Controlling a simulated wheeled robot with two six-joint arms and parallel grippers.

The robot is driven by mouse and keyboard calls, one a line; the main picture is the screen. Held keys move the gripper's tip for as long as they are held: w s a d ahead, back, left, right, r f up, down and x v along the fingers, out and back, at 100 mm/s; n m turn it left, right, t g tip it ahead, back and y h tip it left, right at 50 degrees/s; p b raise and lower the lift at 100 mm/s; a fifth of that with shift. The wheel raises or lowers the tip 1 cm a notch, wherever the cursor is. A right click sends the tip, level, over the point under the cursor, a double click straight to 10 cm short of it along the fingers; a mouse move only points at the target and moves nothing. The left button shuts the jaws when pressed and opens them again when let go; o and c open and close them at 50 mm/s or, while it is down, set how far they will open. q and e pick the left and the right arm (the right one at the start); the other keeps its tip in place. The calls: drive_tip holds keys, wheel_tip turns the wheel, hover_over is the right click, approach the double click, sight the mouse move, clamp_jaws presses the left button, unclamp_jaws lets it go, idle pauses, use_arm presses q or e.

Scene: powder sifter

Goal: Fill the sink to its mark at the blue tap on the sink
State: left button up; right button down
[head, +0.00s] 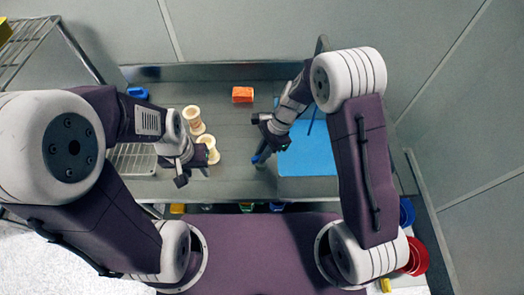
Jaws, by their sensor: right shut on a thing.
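A light blue rectangular area (310,158), which looks like the sink, lies at the right of the grey counter, partly hidden by my right arm. No fill mark can be made out. My left gripper (193,175) appears open and empty, near the counter's front left, just in front of a pale spool-shaped item.
Two pale spool-shaped items (193,121) stand on the counter's left part. An orange block (243,94) and a blue object (138,93) lie at the back. A wire rack (133,159) is at left. Red (418,257) and blue (407,212) containers are at lower right. The middle counter is clear.

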drive_tip(key=n, duration=0.1)
drive_tip(key=n+p, duration=0.1)
drive_tip(key=shift+w+r+n+g+h, duration=0.15)
drive_tip(key=shift+n+g+h, duration=0.25)
drive_tip(key=n+h+p, duration=0.1)
drive_tip(key=n, duration=0.2)
drive_tip(key=shift+w+n+g, duration=0.1)
drive_tip(key=shift+n+g, duration=0.2)
drive_tip(key=shift+g, duration=0.1)
drive_tip(key=n, duration=0.2)
drive_tip(key=shift+a+n+g+h, duration=0.15)
drive_tip(key=shift+n+g+h, duration=0.15)
drive_tip(key=shift+h, duration=0.1)
drive_tip(key=shift+n+h+p, duration=0.3)
drive_tip(key=shift+n+h, duration=0.5)
drive_tip(key=shift+n, duration=1.1)
drive_tip(key=shift+w, duration=0.1)
drive_tip(key=c, duration=1.6)
unclamp_jaws()
drive_tip(key=shift+o, duration=1.1)
